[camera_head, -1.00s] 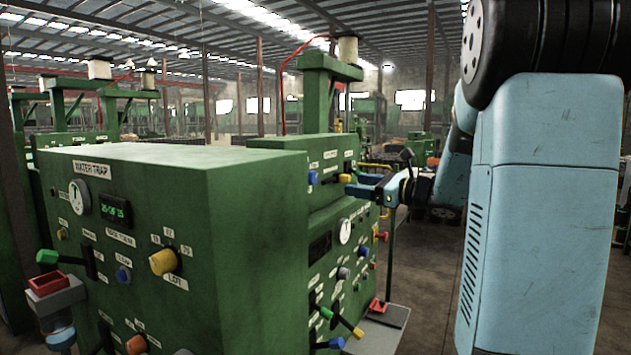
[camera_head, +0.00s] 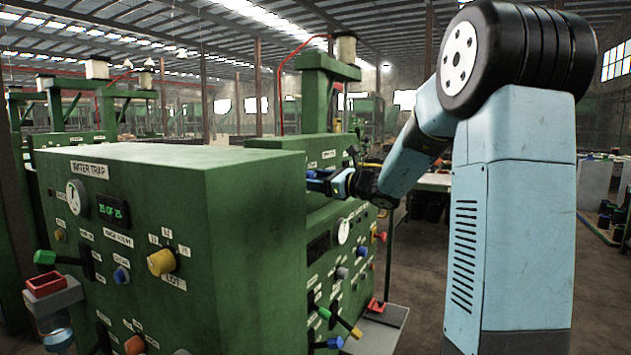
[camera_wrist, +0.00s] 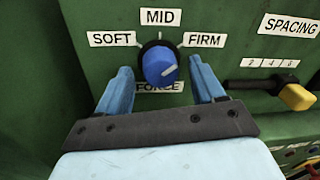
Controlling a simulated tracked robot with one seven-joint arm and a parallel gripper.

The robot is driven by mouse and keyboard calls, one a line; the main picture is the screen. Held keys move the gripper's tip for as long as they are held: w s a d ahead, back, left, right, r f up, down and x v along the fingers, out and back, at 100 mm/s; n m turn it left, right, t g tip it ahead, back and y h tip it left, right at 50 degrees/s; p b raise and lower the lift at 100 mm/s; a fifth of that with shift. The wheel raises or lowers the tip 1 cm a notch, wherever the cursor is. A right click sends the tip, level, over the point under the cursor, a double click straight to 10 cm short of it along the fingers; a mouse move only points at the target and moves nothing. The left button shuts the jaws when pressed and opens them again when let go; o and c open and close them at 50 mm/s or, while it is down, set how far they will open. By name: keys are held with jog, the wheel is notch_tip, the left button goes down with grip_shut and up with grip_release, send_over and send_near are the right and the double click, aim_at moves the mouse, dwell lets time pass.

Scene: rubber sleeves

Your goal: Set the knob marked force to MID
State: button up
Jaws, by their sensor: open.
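The blue force knob (camera_wrist: 158,62) sits on a green panel, its FORCE label (camera_wrist: 160,87) partly hidden beneath it. The SOFT label (camera_wrist: 111,38) is at its left, MID (camera_wrist: 160,17) above, FIRM (camera_wrist: 204,40) at its right. The knob's white mark points right and slightly up, toward the FIRM side. My gripper (camera_wrist: 161,68) is open, one light blue finger on each side of the knob, with visible gaps. In the head view, my gripper (camera_head: 322,184) is at the panel of the farther green machine, largely covering the knob.
A yellow-tipped slider (camera_wrist: 296,97) under the SPACING label (camera_wrist: 289,26) stands right of my right finger. The nearer green machine (camera_head: 255,220) stands at the left. Several knobs and levers stick out below my gripper.

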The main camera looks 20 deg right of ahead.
jog(key=shift+w+a, duration=0.1)
jog(key=c, duration=1.1)
